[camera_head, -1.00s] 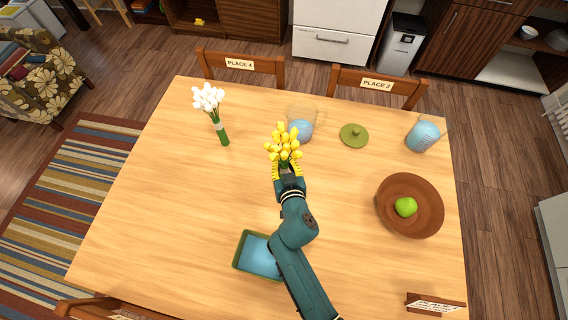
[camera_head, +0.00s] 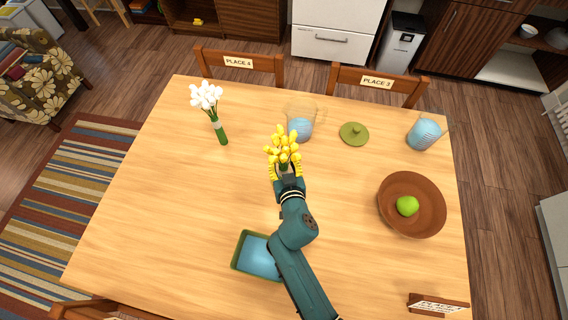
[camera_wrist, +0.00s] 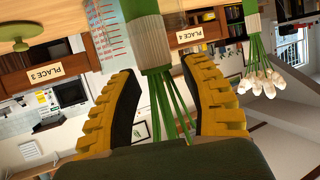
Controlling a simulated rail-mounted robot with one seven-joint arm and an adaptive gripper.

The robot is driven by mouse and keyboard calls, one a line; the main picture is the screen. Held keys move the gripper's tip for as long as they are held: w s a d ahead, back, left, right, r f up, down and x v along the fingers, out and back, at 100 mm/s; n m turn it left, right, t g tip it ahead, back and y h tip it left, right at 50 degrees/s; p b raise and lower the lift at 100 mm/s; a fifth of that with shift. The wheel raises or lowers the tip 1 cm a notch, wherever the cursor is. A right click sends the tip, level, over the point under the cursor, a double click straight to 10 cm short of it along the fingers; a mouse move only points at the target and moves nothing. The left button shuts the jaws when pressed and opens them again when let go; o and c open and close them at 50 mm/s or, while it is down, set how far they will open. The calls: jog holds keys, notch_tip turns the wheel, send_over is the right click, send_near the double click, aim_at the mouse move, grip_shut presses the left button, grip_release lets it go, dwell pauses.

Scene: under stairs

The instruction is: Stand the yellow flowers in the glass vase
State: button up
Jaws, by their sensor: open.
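The yellow flowers (camera_head: 283,146) are a bunch on green stems near the middle of the table. My gripper (camera_head: 285,172) is open at the bunch, its yellow fingers on either side of the stems. In the wrist view the green stems (camera_wrist: 168,100) and their pale band (camera_wrist: 150,42) lie between the open fingers (camera_wrist: 163,95), with gaps beside them. The stem ends are hidden in the head view. A clear glass vessel (camera_head: 300,127) with blue inside stands just behind the flowers. A ribbed glass vessel (camera_head: 423,134), also blue inside, stands at the back right. I cannot tell which is the vase.
White flowers (camera_head: 207,97) with banded green stems are at the back left. A green lid (camera_head: 354,133) lies between the glass vessels. A brown bowl (camera_head: 430,222) holds a green apple (camera_head: 407,206). A green-rimmed blue tray (camera_head: 236,258) is left of my arm. The left tabletop is mostly clear.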

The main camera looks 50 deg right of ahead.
jog(key=shift+r+p, duration=0.9)
jog(key=shift+p, duration=0.1)
jog(key=f+v, duration=0.1)
jog(key=v, duration=1.1)
jog(key=w+a+r+n+t+y, duration=0.1)
jog(key=w+a+r+t, duration=0.15)
jog(key=r, duration=0.65)
jog(key=w+a+r+t, duration=0.15)
jog(key=w+r, duration=0.25)
jog(key=r, duration=0.4)
jog(key=w+a+r+n+t+y, duration=0.1)
jog(key=w+r+t, duration=0.15)
jog(key=r, duration=0.65)
jog(key=s+a+r+n+t+y, duration=0.1)
jog(key=a+r+n+t+y, duration=0.15)
jog(key=a+r, duration=0.45)
jog(key=s+a+r+n+t+y, duration=0.1)
jog(key=a+r+n+t+y, duration=0.2)
jog(key=r, duration=0.8)
notch_tip(320, 180, up, 19)
jog(key=p, duration=1.7)
jog(key=shift+d+f+g+p, duration=0.2)
jog(key=shift+d+g+p, duration=0.1)
jog(key=shift+d+p, duration=0.1)
jog(key=shift+y, duration=0.25)
